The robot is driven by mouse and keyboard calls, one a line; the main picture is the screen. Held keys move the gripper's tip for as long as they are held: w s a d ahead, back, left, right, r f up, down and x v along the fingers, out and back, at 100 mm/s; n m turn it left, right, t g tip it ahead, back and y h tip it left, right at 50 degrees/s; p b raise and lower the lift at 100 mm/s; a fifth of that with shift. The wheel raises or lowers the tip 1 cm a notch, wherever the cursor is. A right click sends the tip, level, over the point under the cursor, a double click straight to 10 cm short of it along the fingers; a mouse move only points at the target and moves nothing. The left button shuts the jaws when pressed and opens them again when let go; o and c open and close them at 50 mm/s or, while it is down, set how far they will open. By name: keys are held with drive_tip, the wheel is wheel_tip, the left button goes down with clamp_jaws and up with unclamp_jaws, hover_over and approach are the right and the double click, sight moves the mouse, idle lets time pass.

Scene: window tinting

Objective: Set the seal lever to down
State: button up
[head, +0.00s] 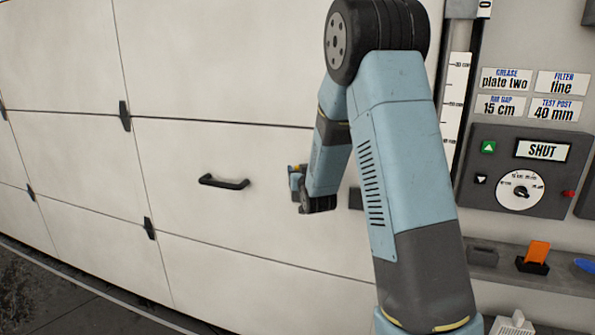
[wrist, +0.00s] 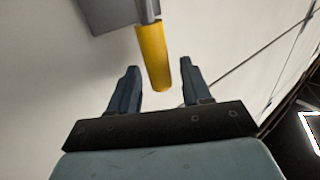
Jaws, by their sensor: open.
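The seal lever shows in the wrist view as a yellow grip (wrist: 153,58) on a grey rod, which comes out of a grey plate (wrist: 110,12) at the top. The grip hangs toward my gripper (wrist: 160,75), and its free end appears between the two dark fingers, with a gap on each side. The fingers are open and hold nothing. I cannot tell how deep the grip sits between them. In the head view my gripper (head: 297,182) is small, close to the white door and partly hidden by my wrist. A small yellow patch shows there; the lever is otherwise hidden.
The white panelled door (head: 80,60) has a black pull handle (head: 224,182) left of my gripper. At right, a grey control box (head: 525,170) reads "SHUT" and has a dial. Below it, a ledge (head: 490,272) holds an orange item (head: 538,252). My arm blocks the middle.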

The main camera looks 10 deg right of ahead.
drive_tip(key=shift+w, duration=0.55)
drive_tip(key=shift+c, duration=0.4)
clamp_jaws()
